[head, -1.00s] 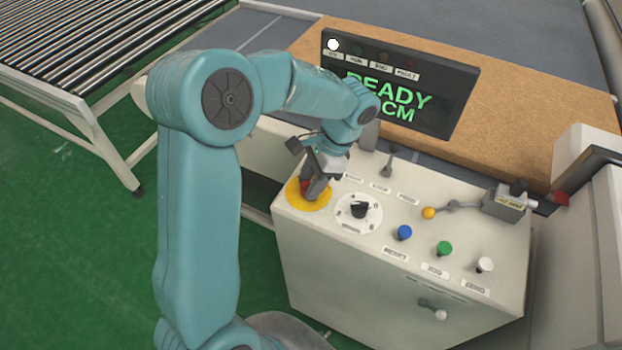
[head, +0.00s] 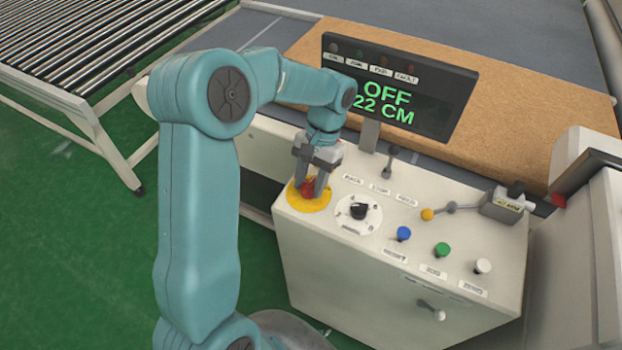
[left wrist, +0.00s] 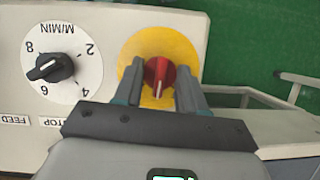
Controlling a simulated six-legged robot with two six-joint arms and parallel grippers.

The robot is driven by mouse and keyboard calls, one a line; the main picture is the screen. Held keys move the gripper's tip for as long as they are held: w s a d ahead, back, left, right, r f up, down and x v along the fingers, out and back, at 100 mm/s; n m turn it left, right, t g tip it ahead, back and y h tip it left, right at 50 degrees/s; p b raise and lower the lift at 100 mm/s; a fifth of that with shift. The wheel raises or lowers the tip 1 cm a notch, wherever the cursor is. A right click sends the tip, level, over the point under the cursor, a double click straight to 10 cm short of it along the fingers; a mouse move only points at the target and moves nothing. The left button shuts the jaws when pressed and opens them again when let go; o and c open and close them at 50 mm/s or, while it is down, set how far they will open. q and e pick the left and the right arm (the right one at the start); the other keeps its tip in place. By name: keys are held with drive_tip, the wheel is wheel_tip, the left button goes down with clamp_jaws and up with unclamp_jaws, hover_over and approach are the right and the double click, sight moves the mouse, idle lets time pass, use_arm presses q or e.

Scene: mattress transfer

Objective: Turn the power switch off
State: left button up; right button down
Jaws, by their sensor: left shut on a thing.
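The red power switch (left wrist: 159,76) sits on a round yellow plate (left wrist: 185,47) on the control box. In the left wrist view its white mark points down toward my gripper. In the head view the switch (head: 308,187) and its yellow plate (head: 322,203) are at the box's left corner. My left gripper (head: 311,192) reaches down over it with one finger on each side; it also shows in the left wrist view (left wrist: 158,80). The fingers are closed on the switch. The display (head: 397,88) reads "OFF 22 CM" and its lamps are dark. My right gripper is not in view.
A dial (head: 358,211) with a black knob is beside the switch. A roller conveyor (head: 90,50) stands at the back left over green floor.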

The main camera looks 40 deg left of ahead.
use_arm(q)
drive_tip(key=n+h, duration=0.1)
drive_tip(key=n, duration=0.1)
drive_tip(key=n+h, duration=0.1)
drive_tip(key=n, duration=0.2)
drive_tip(key=shift+a+n+t, duration=0.2)
drive_tip(key=shift+n+t, duration=0.1)
drive_tip(key=shift+t, duration=0.1)
drive_tip(key=shift+s+n+t+h, duration=0.15)
drive_tip(key=shift+n+t, duration=0.25)
drive_tip(key=shift+n, duration=0.7)
drive_tip(key=shift+n+t+h, duration=0.25)
drive_tip(key=shift+n+t, duration=0.15)
drive_tip(key=shift+n, duration=0.7)
drive_tip(key=o, duration=1)
drive_tip(key=v, duration=1.6)
drive_tip(key=shift+a+r+p, duration=0.15)
drive_tip(key=shift+a+p, duration=0.05)
drive_tip(key=shift+p, duration=0.2)
